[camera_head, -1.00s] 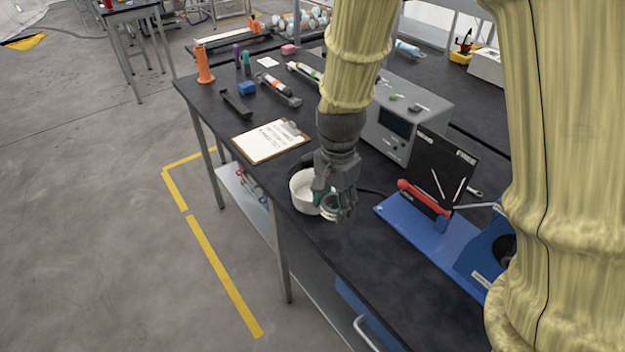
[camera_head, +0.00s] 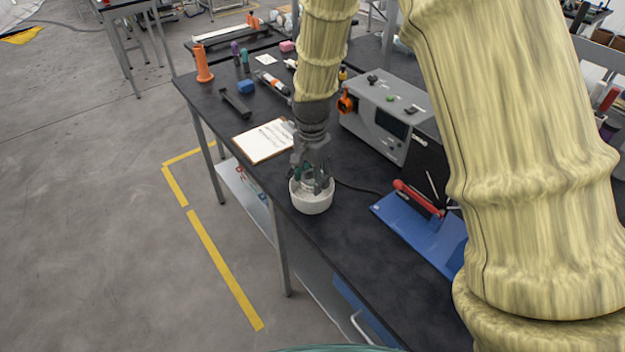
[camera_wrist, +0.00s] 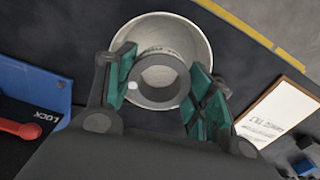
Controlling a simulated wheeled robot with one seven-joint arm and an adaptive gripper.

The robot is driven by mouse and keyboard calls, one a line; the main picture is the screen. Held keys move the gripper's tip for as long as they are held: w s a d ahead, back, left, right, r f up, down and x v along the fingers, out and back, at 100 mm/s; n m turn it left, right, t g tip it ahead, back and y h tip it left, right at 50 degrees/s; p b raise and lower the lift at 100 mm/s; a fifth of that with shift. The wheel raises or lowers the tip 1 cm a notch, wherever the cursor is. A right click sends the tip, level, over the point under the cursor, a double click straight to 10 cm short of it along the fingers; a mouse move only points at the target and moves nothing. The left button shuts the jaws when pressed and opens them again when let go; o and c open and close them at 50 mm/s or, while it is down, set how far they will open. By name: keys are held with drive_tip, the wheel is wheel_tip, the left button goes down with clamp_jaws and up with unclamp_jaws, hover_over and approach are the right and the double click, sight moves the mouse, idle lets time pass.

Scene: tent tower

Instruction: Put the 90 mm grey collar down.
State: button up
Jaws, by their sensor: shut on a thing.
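The grey collar (camera_wrist: 158,102) is a short ring with dark lettering on its wall, seen in the wrist view between the green finger pads. My gripper (camera_wrist: 162,80) is shut on it from both sides. The white bowl (camera_wrist: 205,42) shows around and beyond the collar in the wrist view. In the head view my gripper (camera_head: 312,182) points down into the mouth of the white bowl (camera_head: 311,206), near the bench's front edge. The collar is mostly hidden by the fingers there. I cannot tell whether it touches the bowl's bottom.
A clipboard (camera_head: 264,141) lies behind the bowl. A grey instrument box (camera_head: 375,118) stands at the back right. A blue fixture with a red handle (camera_head: 416,198) is on the right. Bare black bench (camera_head: 345,235) lies between bowl and fixture.

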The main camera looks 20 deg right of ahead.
drive_tip(key=shift+f+p, duration=0.3)
drive_tip(key=shift+f, duration=0.7)
drive_tip(key=shift+f, duration=0.6)
drive_tip(key=o, duration=0.7)
drive_tip(key=shift+o, duration=0.2)
wheel_tip(320, 180, up, 13)
drive_tip(key=b, duration=0.3)
drive_tip(key=shift+r, duration=0.1)
